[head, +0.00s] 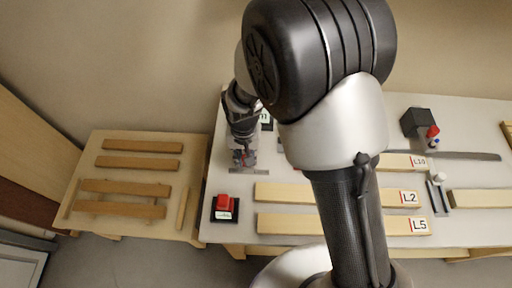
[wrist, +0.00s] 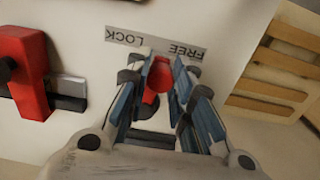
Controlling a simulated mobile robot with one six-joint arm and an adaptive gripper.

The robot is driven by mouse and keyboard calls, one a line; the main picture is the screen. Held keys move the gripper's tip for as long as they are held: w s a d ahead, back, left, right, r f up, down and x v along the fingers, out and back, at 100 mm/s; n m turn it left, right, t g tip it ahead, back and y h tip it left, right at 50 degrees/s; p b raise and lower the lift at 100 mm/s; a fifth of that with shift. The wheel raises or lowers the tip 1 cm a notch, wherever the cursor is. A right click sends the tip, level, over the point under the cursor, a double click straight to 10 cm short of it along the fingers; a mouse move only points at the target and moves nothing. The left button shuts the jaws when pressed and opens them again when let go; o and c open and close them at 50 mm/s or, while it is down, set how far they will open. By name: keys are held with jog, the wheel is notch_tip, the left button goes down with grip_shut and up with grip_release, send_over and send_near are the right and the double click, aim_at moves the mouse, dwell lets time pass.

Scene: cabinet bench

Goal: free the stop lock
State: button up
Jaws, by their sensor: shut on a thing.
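The stop lock shows in the wrist view as a small red knob (wrist: 158,78) beside a grey label strip (wrist: 155,44) printed LOCK and FREE, upside down in that view. My gripper (wrist: 158,85) has its two blue-sided fingers on either side of the red knob and is shut on it. The knob stands near the middle of the strip, and I cannot tell whether it is at LOCK or FREE. In the head view my gripper (head: 243,158) is low at the left end of the white bench, and the knob is mostly hidden there.
A red lever device (wrist: 32,75) stands left of my gripper in the wrist view. A red push button (head: 224,203) is near the white bench's (head: 215,175) front left corner. Labelled wooden bars (head: 290,193) lie on the bench. A slatted wooden table (head: 90,168) adjoins at left.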

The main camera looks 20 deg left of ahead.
jog(key=shift+a, duration=0.55)
jog(key=shift+w+a, duration=0.2)
jog(key=shift+a, duration=0.7)
jog(key=shift+w+a, duration=0.1)
jog(key=shift+a, duration=0.25)
jog(key=o, duration=0.8)
jog(key=shift+c, duration=0.2)
